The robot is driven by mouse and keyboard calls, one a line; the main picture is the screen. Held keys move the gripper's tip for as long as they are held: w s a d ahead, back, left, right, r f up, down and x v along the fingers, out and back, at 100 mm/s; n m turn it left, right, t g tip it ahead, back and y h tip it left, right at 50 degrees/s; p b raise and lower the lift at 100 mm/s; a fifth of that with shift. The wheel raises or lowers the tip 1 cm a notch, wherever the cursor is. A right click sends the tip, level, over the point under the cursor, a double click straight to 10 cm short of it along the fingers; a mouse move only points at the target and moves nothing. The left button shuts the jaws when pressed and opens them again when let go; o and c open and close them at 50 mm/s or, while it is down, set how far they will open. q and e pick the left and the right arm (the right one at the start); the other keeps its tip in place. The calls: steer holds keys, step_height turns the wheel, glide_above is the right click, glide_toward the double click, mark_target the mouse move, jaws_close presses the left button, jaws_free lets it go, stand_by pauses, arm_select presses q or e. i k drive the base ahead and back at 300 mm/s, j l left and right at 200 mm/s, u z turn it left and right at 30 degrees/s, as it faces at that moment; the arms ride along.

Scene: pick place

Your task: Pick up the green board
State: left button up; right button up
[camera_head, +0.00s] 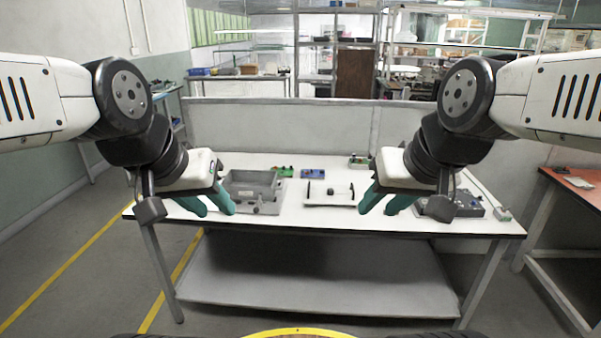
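A small green board (284,171) with a reddish part at its left end lies toward the back of the white table (290,220), left of a blue board. Another small greenish item (359,161) lies further right at the back. My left gripper (218,209) has two teal fingers spread apart and empty, in front of the grey box and apart from the green board. My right gripper (377,210) is also spread and empty, over the right front part of the table.
A grey open box (252,206) stands left on the table. A blue board (312,174), a white tray with black handles (322,197) and a dark grey device (466,207) are also there. A low grey partition (290,128) stands behind the table.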

mark_target(283, 171)
steer(key=i+j, duration=0.15)
steer(key=i, duration=0.4)
steer(key=i+j+u, duration=0.15)
steer(key=i, duration=0.4)
steer(key=i+j, duration=0.15)
steer(key=i, duration=0.4)
